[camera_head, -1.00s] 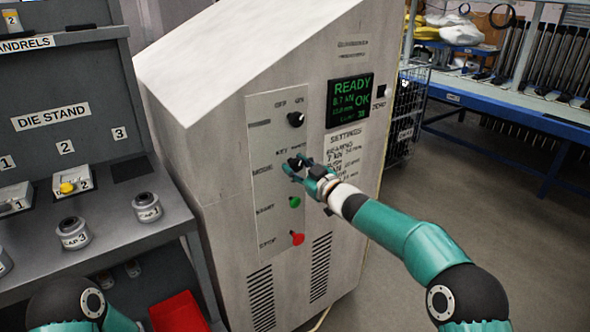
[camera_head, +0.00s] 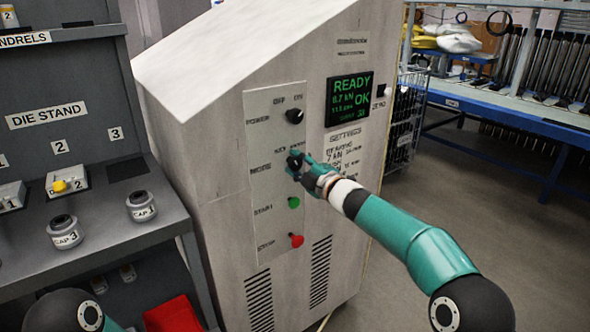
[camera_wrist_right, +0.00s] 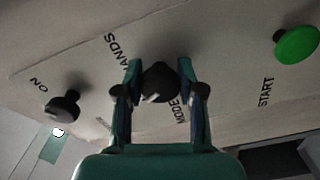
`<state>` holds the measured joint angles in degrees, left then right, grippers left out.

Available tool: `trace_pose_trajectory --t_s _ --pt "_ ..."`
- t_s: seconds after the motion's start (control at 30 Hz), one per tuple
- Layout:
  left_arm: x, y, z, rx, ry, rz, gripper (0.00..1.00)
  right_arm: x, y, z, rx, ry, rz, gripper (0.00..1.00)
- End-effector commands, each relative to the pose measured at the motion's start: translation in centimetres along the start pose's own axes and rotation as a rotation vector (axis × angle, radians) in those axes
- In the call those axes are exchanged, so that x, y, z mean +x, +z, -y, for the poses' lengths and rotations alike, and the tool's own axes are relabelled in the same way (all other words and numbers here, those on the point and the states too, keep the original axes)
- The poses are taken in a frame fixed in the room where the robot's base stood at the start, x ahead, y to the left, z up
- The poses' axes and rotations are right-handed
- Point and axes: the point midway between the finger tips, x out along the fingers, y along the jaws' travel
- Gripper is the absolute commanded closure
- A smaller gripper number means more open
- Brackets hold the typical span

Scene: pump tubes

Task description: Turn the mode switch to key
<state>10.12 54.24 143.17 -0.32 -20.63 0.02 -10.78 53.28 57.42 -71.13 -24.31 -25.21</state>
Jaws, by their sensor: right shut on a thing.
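The mode switch (camera_head: 295,160) is a black knob on the light panel of the grey cabinet, beside the word MODE. It also shows in the right wrist view (camera_wrist_right: 160,84), with a pale pointer mark on its face. My right gripper (camera_head: 300,165) reaches it from the right and is shut on it. In the right wrist view its two fingers (camera_wrist_right: 160,90) stand on either side of the knob. The KEY and HANDS labels above the switch are partly hidden in the head view. My left gripper is out of view; only a piece of my left arm shows at the bottom left.
The black power knob (camera_head: 295,116) is above the mode switch. The green start button (camera_head: 293,203) and red stop button (camera_head: 296,241) are below. The die stand (camera_head: 60,240) is at left, and open floor (camera_head: 450,200) is at right.

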Motion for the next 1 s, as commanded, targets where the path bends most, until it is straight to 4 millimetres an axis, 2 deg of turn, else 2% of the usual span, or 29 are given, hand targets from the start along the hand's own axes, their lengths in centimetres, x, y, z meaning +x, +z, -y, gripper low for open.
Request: trace_pose_trajectory --t_s 0.03,0.4,1.0 --pt "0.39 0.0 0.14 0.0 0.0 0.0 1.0 0.12 -0.11 1.02 -0.038 -0.013 -0.004 0.97" --pt "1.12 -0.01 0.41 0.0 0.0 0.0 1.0 0.18 -0.19 0.98 -0.255 -0.014 -0.007 0.97" --pt "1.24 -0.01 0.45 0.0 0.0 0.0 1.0 0.23 -0.23 1.01 -0.309 -0.016 -0.008 0.97"
